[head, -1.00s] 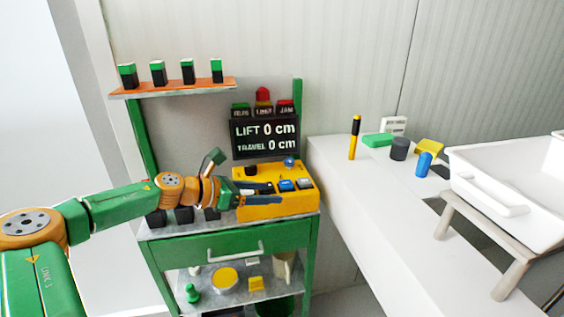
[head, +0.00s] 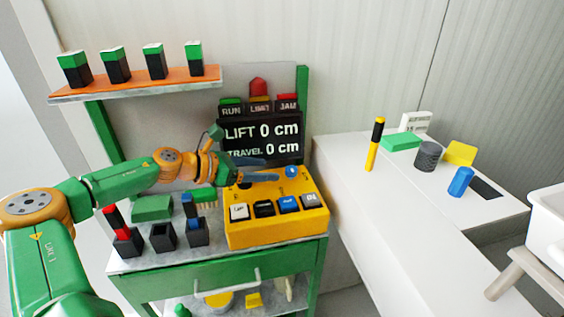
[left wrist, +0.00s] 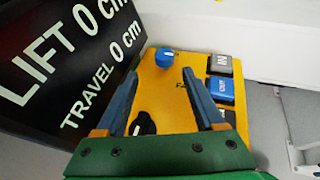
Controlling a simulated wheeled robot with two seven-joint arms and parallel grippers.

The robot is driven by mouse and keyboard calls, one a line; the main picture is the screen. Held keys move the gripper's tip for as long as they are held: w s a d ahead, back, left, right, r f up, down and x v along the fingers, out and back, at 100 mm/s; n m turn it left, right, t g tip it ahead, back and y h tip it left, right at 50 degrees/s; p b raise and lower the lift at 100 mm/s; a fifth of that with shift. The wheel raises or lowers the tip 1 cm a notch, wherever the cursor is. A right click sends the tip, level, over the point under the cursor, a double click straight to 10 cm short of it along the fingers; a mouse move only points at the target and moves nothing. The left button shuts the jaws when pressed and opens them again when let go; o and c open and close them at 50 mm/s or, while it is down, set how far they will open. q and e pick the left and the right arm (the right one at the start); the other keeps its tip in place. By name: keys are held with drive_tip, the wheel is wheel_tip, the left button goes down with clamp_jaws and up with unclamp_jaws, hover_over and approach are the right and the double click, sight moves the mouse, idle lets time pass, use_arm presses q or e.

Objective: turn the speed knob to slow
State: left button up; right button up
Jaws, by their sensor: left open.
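The yellow control box (head: 275,227) stands on the green cart. A blue knob (head: 292,171) sits at its back right; it also shows in the left wrist view (left wrist: 165,57). A black knob (left wrist: 143,124) shows low between the fingers in the left wrist view; in the head view it is mostly hidden by the gripper. Which knob sets speed I cannot tell; the lettering beside them is partly hidden. My left gripper (head: 277,170) is open and empty above the box's back. In the left wrist view its fingertips (left wrist: 160,74) point toward the blue knob, apparently apart from it.
A display (head: 262,140) reading lift 0 cm and travel 0 cm stands close behind the gripper. Several buttons (head: 263,208) line the box's front. Black holders (head: 163,236) stand to its left. A white counter (head: 345,165) lies to the right.

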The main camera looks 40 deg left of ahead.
sight(287, 171)
use_arm(q)
drive_tip(key=w+d+p, duration=0.1)
drive_tip(key=p, duration=0.1)
drive_tip(key=d+p, duration=0.1)
drive_tip(key=p, duration=0.1)
drive_tip(key=shift+w+r, duration=0.35)
drive_tip(key=shift+r, duration=0.05)
drive_tip(key=w+f, duration=0.2)
drive_tip(key=w, duration=0.1)
drive_tip(key=shift+d+f+p, duration=0.25)
drive_tip(key=shift+d+p, duration=0.05)
drive_tip(key=shift+p, duration=0.1)
drive_tip(key=shift+d+f, duration=0.1)
drive_tip(key=shift+d, duration=0.1)
